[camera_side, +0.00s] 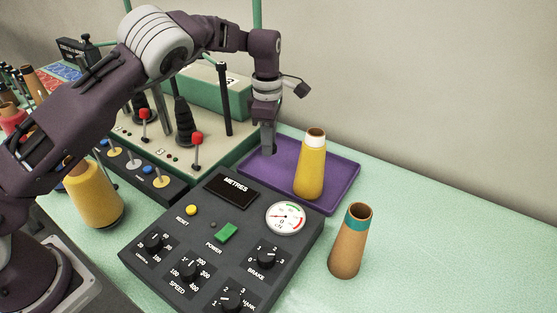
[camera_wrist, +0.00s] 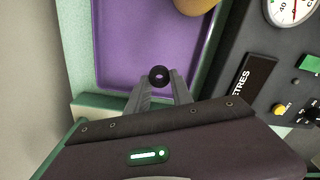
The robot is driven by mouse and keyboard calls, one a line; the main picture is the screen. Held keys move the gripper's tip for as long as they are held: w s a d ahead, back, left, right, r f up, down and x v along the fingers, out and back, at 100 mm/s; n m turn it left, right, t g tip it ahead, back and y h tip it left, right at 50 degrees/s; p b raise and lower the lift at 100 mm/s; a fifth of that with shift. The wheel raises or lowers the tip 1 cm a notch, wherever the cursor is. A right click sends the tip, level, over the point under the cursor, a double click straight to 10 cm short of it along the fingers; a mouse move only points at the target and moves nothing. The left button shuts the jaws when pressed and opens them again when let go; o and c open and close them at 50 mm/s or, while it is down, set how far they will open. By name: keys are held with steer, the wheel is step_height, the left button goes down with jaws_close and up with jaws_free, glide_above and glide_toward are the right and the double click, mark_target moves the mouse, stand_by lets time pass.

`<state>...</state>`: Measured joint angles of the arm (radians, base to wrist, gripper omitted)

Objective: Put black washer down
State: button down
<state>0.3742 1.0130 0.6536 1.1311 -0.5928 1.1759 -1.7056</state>
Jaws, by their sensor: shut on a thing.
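A small black washer (camera_wrist: 159,76) is held between the fingertips of my gripper (camera_wrist: 160,84) in the wrist view. In the side view my gripper (camera_side: 269,150) points down over the left end of the purple tray (camera_side: 335,170), and the washer is too small to make out there. The tray also shows in the wrist view (camera_wrist: 140,45), with bare floor around the washer. I cannot tell whether the washer touches the tray.
A yellow cone (camera_side: 310,170) stands on the tray's right part. A black control panel (camera_side: 215,245) lies in front, with a brown cone (camera_side: 350,240) to its right. A green machine with levers (camera_side: 195,140) stands left of my gripper. The table at far right is clear.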

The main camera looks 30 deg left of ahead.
mark_target(269, 167)
step_height(269, 167, down, 5)
steer(key=shift+f, duration=0.1)
steer(key=c, duration=1.1)
jaws_free()
